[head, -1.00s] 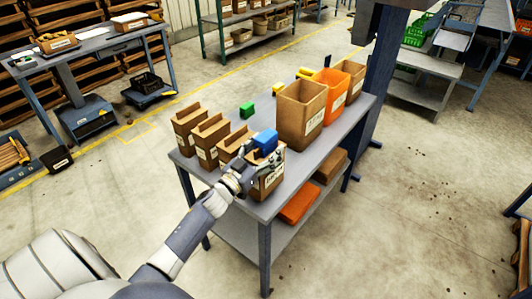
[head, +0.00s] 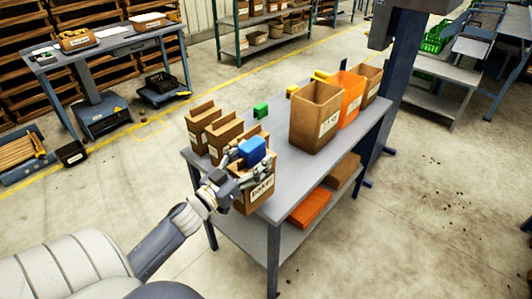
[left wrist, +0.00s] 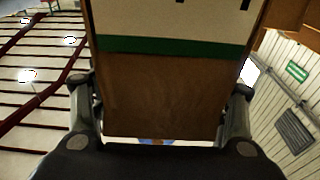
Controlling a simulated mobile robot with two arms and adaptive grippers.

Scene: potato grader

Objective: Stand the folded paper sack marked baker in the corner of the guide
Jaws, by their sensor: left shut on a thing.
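The brown paper sack marked baker (head: 262,191) has a white label facing me, at the near edge of the bench in the head view. My left gripper (head: 237,177) is shut on it. In the left wrist view the sack (left wrist: 155,85) fills the space between the two fingers, with a green band across its pale label. I cannot tell whether its base touches the bench top. A blue block (head: 252,151) shows just above the sack and partly hides it. I cannot make out the guide for certain. My right gripper is not in view.
On the grey bench (head: 285,165) several similar brown sacks stand in a row at the left. A large brown sack (head: 315,117) and an orange one (head: 349,97) stand at the right. A green block (head: 261,110) lies behind. The middle of the bench top is clear.

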